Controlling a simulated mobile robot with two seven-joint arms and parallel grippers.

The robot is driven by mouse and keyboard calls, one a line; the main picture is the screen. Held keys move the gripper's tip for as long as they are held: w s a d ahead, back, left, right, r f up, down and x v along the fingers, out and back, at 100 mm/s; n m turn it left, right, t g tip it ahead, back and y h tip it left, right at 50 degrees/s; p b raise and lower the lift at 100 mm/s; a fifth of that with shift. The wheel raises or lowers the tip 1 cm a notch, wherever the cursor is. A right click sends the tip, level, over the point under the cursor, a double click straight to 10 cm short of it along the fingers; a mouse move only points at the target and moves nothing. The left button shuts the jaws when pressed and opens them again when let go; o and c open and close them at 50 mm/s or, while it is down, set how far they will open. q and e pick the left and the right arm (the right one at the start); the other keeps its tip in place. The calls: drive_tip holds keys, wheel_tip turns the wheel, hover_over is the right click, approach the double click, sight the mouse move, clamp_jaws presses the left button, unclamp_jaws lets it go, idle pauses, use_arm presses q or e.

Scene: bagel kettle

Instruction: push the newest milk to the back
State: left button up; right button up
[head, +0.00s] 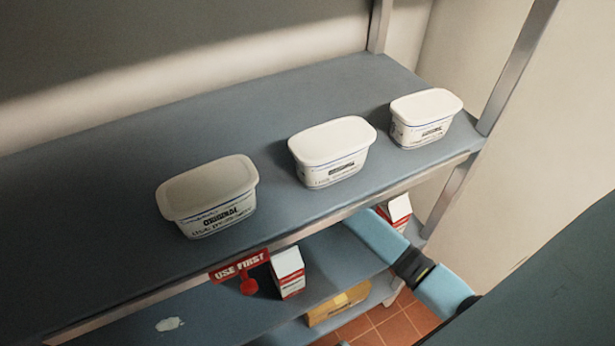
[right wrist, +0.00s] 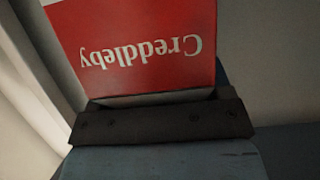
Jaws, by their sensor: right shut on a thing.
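My right arm reaches in from the right under the upper shelf in the head view; its gripper is hidden there. In the right wrist view my right gripper (right wrist: 160,122) is shut on a red and white milk carton (right wrist: 140,45) with upside-down "Creddleby" lettering. On the lower shelf (head: 335,255), one milk carton (head: 289,271) stands near the front, beside the "USE FIRST" sign. Another milk carton (head: 398,210) shows at the right, behind my arm. I cannot tell whether either is the held one. No dates are readable. My left gripper is out of view.
A cardboard box (head: 338,304) sits lower down. A metal post (head: 515,70) rises at the right.

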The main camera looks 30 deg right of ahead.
use_arm(q)
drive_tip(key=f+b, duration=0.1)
drive_tip(key=b, duration=0.1)
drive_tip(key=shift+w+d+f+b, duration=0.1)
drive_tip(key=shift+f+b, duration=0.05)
drive_tip(key=shift+b, duration=0.25)
use_arm(e)
drive_tip(key=w, duration=0.6)
drive_tip(key=shift+d, duration=0.15)
drive_tip(key=o, duration=1.7)
drive_tip(key=shift+c, duration=0.2)
use_arm(q)
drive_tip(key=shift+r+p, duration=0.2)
drive_tip(key=shift+p, duration=0.6)
use_arm(e)
drive_tip(key=d+v, duration=0.1)
drive_tip(key=v, duration=1.2)
drive_tip(key=shift+s+a, duration=0.45)
drive_tip(key=shift+a, duration=0.05)
drive_tip(key=shift+r, duration=0.1)
